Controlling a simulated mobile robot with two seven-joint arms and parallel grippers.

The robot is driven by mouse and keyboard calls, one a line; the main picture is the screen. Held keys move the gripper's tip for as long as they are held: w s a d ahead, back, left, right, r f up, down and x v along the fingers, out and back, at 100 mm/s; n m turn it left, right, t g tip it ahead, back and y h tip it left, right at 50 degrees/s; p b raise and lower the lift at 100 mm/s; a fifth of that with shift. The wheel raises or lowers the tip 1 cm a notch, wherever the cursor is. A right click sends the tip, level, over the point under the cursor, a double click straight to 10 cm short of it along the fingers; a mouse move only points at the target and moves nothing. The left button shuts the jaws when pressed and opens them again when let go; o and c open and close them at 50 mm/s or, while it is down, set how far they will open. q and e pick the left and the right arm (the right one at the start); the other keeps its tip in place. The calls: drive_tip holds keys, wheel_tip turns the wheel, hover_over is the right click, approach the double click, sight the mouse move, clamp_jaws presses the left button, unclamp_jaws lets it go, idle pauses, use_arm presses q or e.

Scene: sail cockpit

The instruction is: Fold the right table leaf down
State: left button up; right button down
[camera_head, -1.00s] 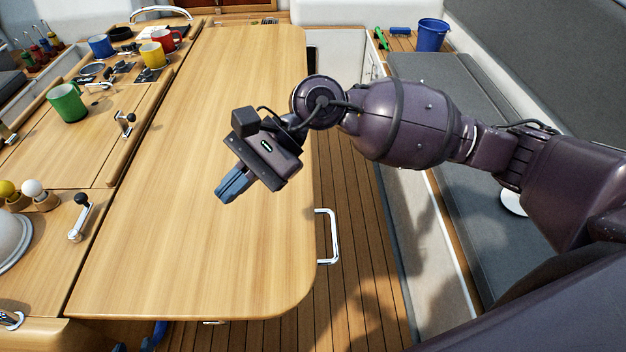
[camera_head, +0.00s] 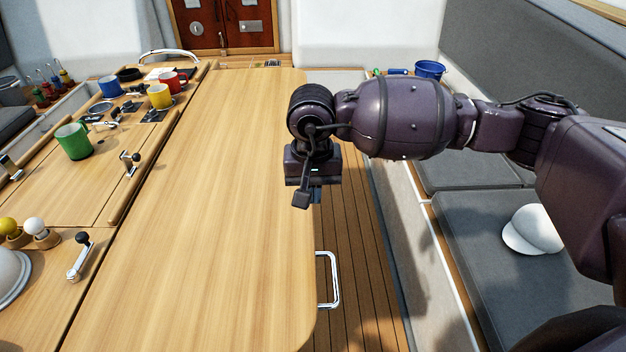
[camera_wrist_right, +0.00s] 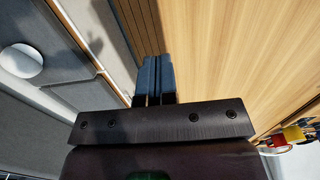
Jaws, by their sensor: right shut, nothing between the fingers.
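The right table leaf (camera_head: 215,210) is a wide, pale wooden panel lying flat and level with the rest of the table. A chrome handle (camera_head: 335,280) sticks out from its right edge. My right gripper (camera_head: 314,196) is over the leaf's right edge, beyond the handle, and points down; its fingertips are mostly hidden in the head view. In the right wrist view my blue-grey fingers (camera_wrist_right: 154,62) are shut together and empty, beside the edge of the leaf (camera_wrist_right: 220,50). My left gripper is not in view.
Mugs, including a green mug (camera_head: 73,141), and small fittings stand on the left of the table. A crank (camera_head: 78,258) sits at its near left. A wooden floor strip (camera_head: 355,240) runs between the leaf and a grey bench (camera_head: 470,270) holding a white cap (camera_head: 533,230).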

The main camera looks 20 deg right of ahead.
sight(313, 232)
wheel_tip(313, 232, down, 8)
drive_tip(key=shift+s+f+p, duration=0.1)
drive_tip(key=shift+p, duration=0.6)
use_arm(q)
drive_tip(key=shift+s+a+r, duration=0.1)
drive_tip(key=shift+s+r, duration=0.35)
use_arm(e)
drive_tip(key=shift+f, duration=0.6)
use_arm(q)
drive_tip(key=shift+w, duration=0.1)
use_arm(e)
drive_tip(key=shift+f, duration=0.1)
